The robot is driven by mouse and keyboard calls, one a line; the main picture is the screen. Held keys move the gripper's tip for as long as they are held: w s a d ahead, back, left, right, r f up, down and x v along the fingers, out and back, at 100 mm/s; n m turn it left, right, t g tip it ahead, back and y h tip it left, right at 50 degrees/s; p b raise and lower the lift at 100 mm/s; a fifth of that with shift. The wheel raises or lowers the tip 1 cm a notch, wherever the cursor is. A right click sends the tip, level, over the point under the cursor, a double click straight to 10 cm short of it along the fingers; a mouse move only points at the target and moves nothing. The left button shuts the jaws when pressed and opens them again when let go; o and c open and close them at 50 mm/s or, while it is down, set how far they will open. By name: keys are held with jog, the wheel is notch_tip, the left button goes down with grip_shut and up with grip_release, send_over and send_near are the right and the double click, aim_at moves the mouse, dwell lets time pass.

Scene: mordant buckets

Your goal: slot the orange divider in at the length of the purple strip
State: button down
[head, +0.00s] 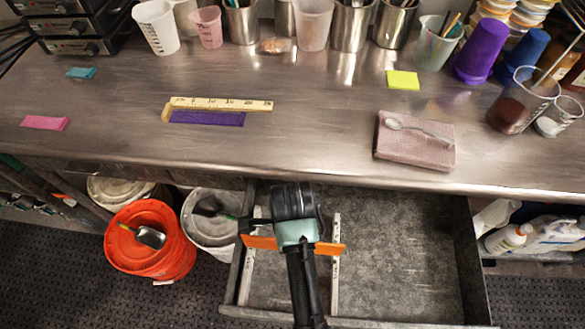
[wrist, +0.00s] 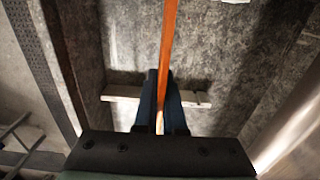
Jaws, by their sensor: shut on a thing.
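The orange divider (head: 328,249) lies across the open drawer (head: 410,250) in the head view, over or between two pale slotted rails (head: 336,270). My gripper (head: 296,240) is shut on it near its middle. In the wrist view the divider (wrist: 168,35) runs up between the dark fingers (wrist: 161,78), and a notched rail (wrist: 122,94) passes behind them. I cannot tell whether the divider sits in the notches or above them. The purple strip (head: 207,119) lies on the counter, along a wooden ruler (head: 220,104) with an end stop at its left.
On the steel counter (head: 310,130) are a pink strip (head: 44,123), a teal piece (head: 81,73), a yellow note (head: 403,80) and a folded cloth (head: 415,148) with a spoon. Cups and beakers line the back. An orange bucket (head: 150,245) stands left of the drawer. The drawer's right side is empty.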

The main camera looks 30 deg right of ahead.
jog(key=shift+r+p, duration=2.6)
jog(key=shift+p, duration=0.3)
jog(key=shift+w+p, duration=0.1)
jog(key=shift+p, duration=0.2)
